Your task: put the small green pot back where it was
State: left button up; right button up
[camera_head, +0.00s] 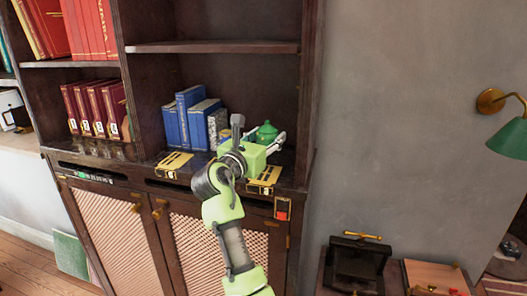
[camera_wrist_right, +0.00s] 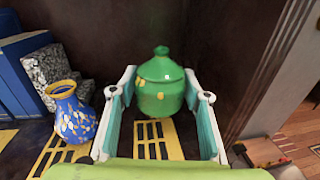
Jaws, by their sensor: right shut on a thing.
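The small green pot (camera_head: 267,132) is a round, lidded, glossy green pot with yellow spots. It also shows in the right wrist view (camera_wrist_right: 160,88), upright, between the two fingers. My right gripper (camera_head: 259,134) is shut on it, with one finger at each side, in the right wrist view (camera_wrist_right: 160,78). The pot is at the far end of a yellow slotted mat (camera_wrist_right: 153,131) on the dark cabinet shelf. I cannot tell whether its base touches the surface. My left gripper is not in view.
A blue patterned vase (camera_wrist_right: 72,112) stands left of the gripper, near a grey speckled block (camera_wrist_right: 52,68) and blue books (camera_head: 187,115). Another yellow mat (camera_head: 174,162) lies further left. The cabinet's side wall (camera_wrist_right: 255,60) is close on the right.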

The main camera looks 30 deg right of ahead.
jog(key=w+f, duration=0.1)
jog(key=f, duration=0.1)
jog(key=w+d+f, duration=0.1)
jog(key=w, duration=0.1)
jog(key=shift+f+p, duration=0.3)
jog(key=shift+f, duration=0.05)
notch_tip(320, 180, down, 3)
jog(key=shift+w+p, duration=0.15)
jog(key=shift+p, duration=0.65)
jog(key=shift+f, duration=0.2)
jog(key=shift+f, duration=0.2)
jog(key=o, duration=1.2)
jog(key=shift+o, duration=0.2)
jog(key=shift+r, duration=0.1)
